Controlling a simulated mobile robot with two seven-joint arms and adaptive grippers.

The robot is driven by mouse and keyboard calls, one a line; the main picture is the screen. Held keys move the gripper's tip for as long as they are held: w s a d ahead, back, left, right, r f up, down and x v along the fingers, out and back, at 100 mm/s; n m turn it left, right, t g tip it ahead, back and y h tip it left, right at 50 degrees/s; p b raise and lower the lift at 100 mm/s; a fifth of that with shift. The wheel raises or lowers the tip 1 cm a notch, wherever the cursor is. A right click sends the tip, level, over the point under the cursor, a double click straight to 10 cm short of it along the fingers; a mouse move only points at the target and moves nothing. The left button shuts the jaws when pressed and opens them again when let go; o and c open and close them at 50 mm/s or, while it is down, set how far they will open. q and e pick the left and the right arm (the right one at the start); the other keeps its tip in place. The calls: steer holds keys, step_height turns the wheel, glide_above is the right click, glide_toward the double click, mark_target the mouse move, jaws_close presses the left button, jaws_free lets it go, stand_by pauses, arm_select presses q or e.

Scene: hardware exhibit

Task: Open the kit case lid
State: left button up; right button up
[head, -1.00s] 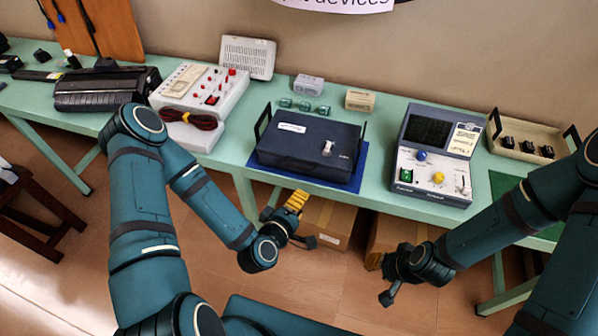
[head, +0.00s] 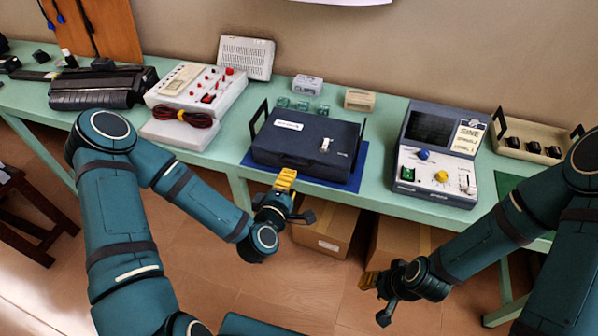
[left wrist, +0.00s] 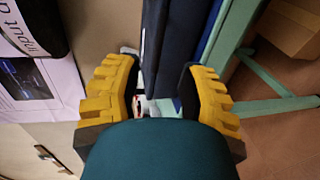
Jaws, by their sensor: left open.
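The kit case (head: 300,143) is dark navy with a white label and a pale latch (head: 325,145) near its front right. Its lid is shut. It lies on a blue mat (head: 345,183) on the green bench. My left gripper (head: 286,176) is just in front of the case's front edge, with yellow fingers. In the left wrist view the gripper (left wrist: 163,72) is open, and the dark edge of the case (left wrist: 165,40) shows between and beyond the fingers. Whether they touch it is unclear. My right gripper (head: 369,281) is low, away from the bench, its fingers mostly hidden.
A grey instrument with a dark screen (head: 430,128) stands right of the case. A white power unit (head: 205,95) with coiled dark leads stands left. Small green blocks (head: 300,105) and pale boxes (head: 359,99) sit behind. Cardboard boxes (head: 325,228) are under the bench.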

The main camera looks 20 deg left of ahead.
mark_target(299, 166)
arm_select(q)
steer(key=x, duration=0.9)
jaws_close()
